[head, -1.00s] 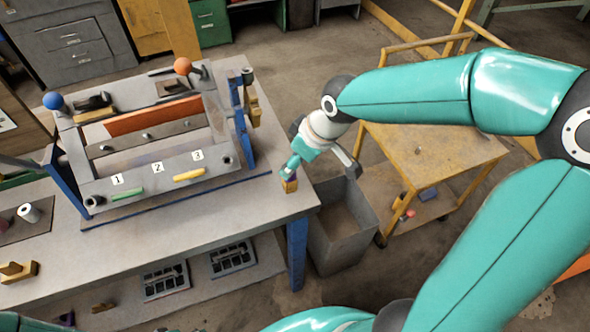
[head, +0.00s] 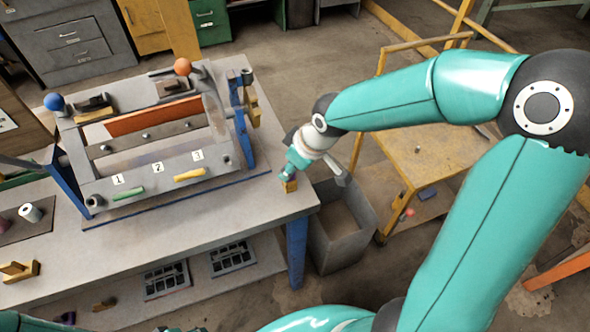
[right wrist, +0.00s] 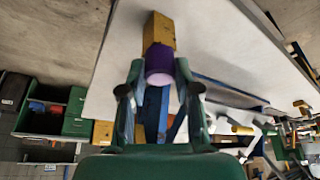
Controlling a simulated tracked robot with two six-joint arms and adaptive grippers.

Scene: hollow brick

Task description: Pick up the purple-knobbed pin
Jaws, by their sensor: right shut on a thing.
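The pin's purple knob (right wrist: 159,62) shows in the right wrist view between the two fingers of my right gripper (right wrist: 157,72). My right gripper (head: 287,177) is shut on it above the table's right end. A yellow-brown block (right wrist: 160,32) lies just beyond the knob; it also shows in the head view (head: 289,187) right below the fingers. The pin's shaft is hidden, and I cannot tell whether it is inside the block. In the head view the fingers cover the knob. My left gripper is not in view.
A grey fixture (head: 150,172) with slots numbered 1 to 3 stands on the workbench (head: 240,210), left of my right gripper. A grey bin (head: 338,235) stands beside the bench's right end. A yellow cart (head: 435,155) stands farther right.

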